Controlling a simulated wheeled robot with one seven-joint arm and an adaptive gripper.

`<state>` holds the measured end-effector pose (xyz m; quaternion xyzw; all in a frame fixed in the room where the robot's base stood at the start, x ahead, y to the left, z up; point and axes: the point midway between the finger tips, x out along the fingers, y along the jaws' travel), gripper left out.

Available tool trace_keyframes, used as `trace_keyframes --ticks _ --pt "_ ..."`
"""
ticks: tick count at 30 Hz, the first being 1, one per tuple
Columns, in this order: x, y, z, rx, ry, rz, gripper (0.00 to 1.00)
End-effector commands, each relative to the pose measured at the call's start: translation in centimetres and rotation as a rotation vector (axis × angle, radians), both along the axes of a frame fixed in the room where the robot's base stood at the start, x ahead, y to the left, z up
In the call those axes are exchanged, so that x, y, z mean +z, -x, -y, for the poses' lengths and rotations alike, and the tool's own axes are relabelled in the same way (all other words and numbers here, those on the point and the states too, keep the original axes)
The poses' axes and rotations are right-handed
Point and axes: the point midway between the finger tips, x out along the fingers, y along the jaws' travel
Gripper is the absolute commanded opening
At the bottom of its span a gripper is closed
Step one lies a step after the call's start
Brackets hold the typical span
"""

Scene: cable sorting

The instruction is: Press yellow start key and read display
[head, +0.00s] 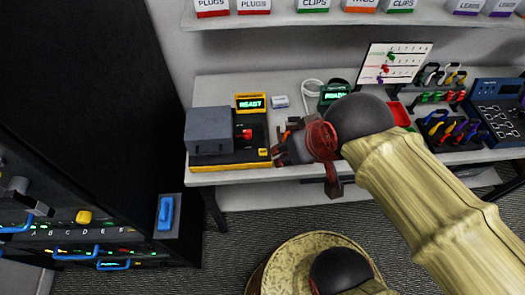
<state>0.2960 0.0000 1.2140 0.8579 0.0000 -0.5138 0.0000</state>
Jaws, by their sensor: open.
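A tester (213,130) with a grey block, a red knob and a black-and-yellow base stands at the left end of the bench. A yellow-framed display (250,103) behind it shows green text, too small to read surely. A small yellow patch (264,152) at the base's right front may be the start key; I cannot tell. My gripper (281,150) is open and empty, just right of the tester's front corner; contact cannot be made out. My arm hides part of the bench to the right.
A green-framed display (334,94), a white cable (312,90) and a red tray (398,113) lie right. Cable racks (452,130) and a blue panel (497,105) stand farther right. A dark rack (75,235) with blue handles is left. The shelf (300,20) hangs above.

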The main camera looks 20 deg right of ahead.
Motion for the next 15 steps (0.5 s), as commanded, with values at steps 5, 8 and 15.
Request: trace_keyframes --ticks 5,8,15 --pt "0.0 0.0 0.0 0.0 0.0 0.0 0.33" --pt "0.0 0.0 0.0 0.0 0.0 0.0 0.27" --pt "0.0 0.0 0.0 0.0 0.0 0.0 0.14"
